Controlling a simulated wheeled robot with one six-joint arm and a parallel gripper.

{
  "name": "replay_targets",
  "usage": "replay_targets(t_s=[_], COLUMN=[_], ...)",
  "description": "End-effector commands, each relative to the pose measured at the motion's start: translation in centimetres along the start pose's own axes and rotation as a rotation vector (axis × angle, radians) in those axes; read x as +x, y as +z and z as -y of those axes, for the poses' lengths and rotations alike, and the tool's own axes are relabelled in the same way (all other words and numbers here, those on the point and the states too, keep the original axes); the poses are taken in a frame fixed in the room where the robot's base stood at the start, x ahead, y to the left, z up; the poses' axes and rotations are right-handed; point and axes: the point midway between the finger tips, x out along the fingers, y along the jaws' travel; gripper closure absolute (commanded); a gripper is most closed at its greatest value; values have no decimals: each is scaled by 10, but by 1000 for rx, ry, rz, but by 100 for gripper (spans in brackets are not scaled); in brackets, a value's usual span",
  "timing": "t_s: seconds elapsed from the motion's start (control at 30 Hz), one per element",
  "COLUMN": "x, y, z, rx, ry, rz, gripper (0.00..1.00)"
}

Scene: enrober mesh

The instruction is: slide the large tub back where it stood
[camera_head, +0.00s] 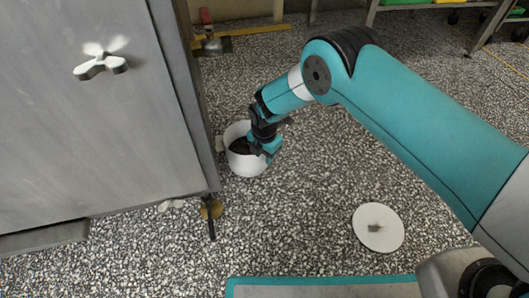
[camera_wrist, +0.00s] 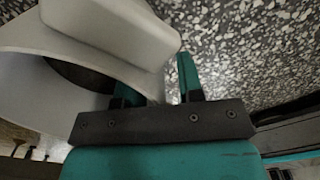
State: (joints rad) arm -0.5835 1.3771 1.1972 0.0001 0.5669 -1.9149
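The large tub (camera_head: 244,167) is a white round pot with a dark inside. It stands upright on the speckled floor, close to the right side of the grey machine, with a small handle on its left side. My gripper (camera_head: 268,147) is down at the tub's right rim. In the wrist view the tub (camera_wrist: 25,75) fills the left, with a pale handle block in front. The fingers (camera_wrist: 158,85) stand apart on either side of pale tub material, with some floor showing between them. The tip contact is partly hidden.
The grey machine (camera_head: 85,120) stands at left, with a foot (camera_head: 211,208) near the tub. A white round lid (camera_head: 390,237) with a knob lies on the floor at right. A teal-edged panel (camera_head: 320,288) is at the bottom. Open floor lies between tub and lid.

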Motion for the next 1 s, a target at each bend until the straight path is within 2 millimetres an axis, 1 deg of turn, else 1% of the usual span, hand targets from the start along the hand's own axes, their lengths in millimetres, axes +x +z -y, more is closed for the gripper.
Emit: replay_targets(t_s=[0.17, 0.2, 0.27, 0.3, 0.33, 1.0], x=[0, 0, 0, 0, 0, 1], y=[0, 0, 0, 0, 0, 0], z=[0, 0, 0, 0, 0, 2], rx=[0, 0, 0, 0, 0, 1], ry=[0, 0, 0, 0, 0, -7], rz=[0, 0, 0, 0, 0, -1], gripper=[66, 70, 84, 93, 100, 100])
